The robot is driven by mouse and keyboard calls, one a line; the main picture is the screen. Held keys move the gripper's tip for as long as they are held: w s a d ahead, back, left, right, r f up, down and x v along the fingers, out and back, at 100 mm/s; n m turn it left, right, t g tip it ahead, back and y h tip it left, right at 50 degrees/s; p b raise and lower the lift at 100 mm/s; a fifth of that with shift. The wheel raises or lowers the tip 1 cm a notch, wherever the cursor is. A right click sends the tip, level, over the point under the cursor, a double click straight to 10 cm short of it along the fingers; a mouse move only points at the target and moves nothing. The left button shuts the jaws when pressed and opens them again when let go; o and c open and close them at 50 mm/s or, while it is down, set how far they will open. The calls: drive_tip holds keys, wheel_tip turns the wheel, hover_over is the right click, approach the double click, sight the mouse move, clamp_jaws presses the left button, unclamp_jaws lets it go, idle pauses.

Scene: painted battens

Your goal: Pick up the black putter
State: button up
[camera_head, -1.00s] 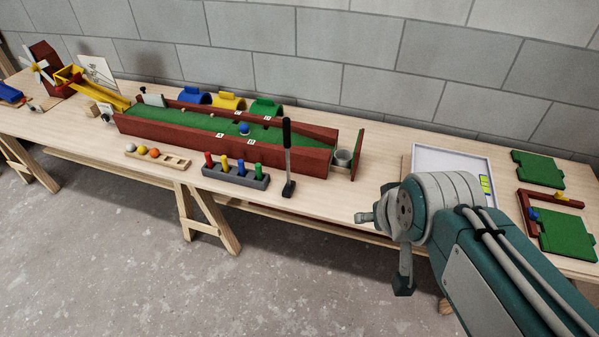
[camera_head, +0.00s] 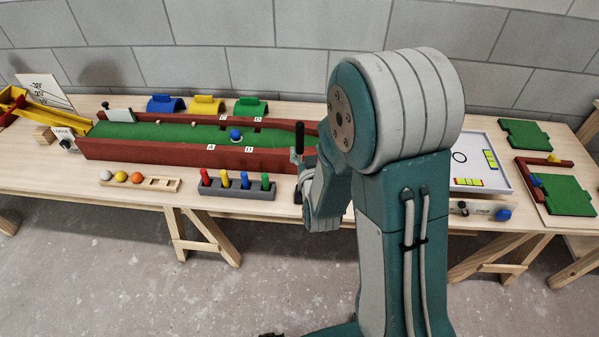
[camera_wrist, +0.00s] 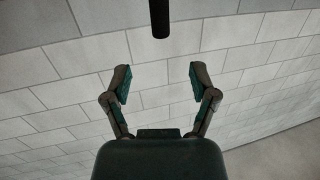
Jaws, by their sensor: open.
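The black putter (camera_head: 299,137) stands upright by the front side of the green-floored, red-walled lane. Its grip shows above my wrist, while its shaft is mostly hidden by my arm in the head view. In the wrist view the putter's dark grip (camera_wrist: 160,17) hangs into the picture at top centre, beyond my fingertips and roughly in line with the gap. My gripper (camera_wrist: 157,76) is open with nothing between its fingers. In the head view my arm's end is close to the putter; whether it touches cannot be told there.
A grey block with coloured pegs (camera_head: 237,191) and a wooden ball holder (camera_head: 162,184) sit left of the putter. The lane's red wall (camera_head: 180,155) runs behind. A white tray (camera_head: 509,178) lies right of my arm. A grey block wall backs the table.

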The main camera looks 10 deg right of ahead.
sight(301, 131)
drive_tip(key=shift+t, duration=0.5)
drive_tip(key=w, duration=0.2)
drive_tip(key=w+f, duration=0.1)
drive_tip(key=w, duration=0.1)
drive_tip(key=shift+w+a+f, duration=0.1)
drive_tip(key=shift+w, duration=0.3)
drive_tip(key=w, duration=0.2)
drive_tip(key=w+d, duration=0.1)
drive_tip(key=w, duration=0.2)
drive_tip(key=shift+f, duration=0.1)
drive_tip(key=shift+w+a, duration=0.1)
drive_tip(key=shift+w, duration=0.25)
clamp_jaws()
